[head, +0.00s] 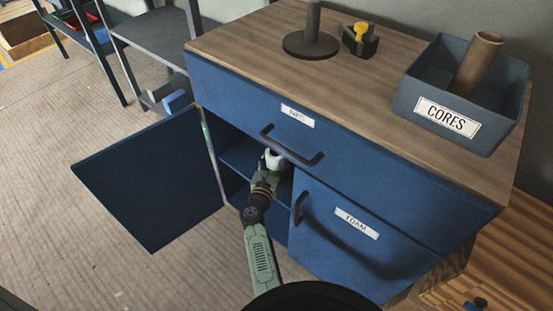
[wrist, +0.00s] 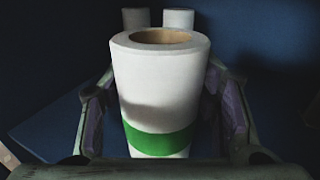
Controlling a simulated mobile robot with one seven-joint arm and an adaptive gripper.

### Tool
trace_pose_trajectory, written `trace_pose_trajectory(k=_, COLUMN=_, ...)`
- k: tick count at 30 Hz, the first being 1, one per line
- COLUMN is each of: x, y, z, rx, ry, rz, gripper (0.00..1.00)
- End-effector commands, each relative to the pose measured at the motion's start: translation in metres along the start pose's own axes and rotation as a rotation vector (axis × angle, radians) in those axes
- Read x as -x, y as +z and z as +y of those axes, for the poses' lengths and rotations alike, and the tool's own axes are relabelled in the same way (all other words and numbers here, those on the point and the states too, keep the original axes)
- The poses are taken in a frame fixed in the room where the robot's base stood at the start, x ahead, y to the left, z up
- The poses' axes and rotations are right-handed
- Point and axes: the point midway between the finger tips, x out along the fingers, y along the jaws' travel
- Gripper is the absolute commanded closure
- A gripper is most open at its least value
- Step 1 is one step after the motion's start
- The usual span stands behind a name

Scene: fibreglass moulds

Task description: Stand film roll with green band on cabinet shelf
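The white film roll with the green band (wrist: 158,85) stands upright in the middle of the wrist view, its brown hollow core open at the top. It also shows as a small white roll (head: 275,158) in the cabinet opening in the head view. My gripper (head: 266,177) reaches into the open blue cabinet, with a finger against each side of the roll. The band shows low on the roll, and its bottom is hidden by the gripper. The cabinet shelf (head: 240,158) is blue. I cannot tell whether the roll touches it.
Two other white rolls (wrist: 135,18) (wrist: 179,18) stand behind in the wrist view. The cabinet door (head: 150,185) hangs open at the left. The drawer handle (head: 290,146) juts out just above my gripper. The FOAM door (head: 355,235) is shut at the right.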

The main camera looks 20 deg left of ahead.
Motion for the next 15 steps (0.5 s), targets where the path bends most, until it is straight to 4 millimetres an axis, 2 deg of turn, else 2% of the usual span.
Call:
trace_pose_trajectory(k=8, x=-0.0001, y=0.0003, z=-0.0002, rx=0.000, ry=0.000, rz=0.000, gripper=0.25)
trace_pose_trajectory(k=15, x=-0.0001, y=0.0004, z=-0.0002, rx=0.000, ry=0.000, rz=0.000, gripper=0.25)
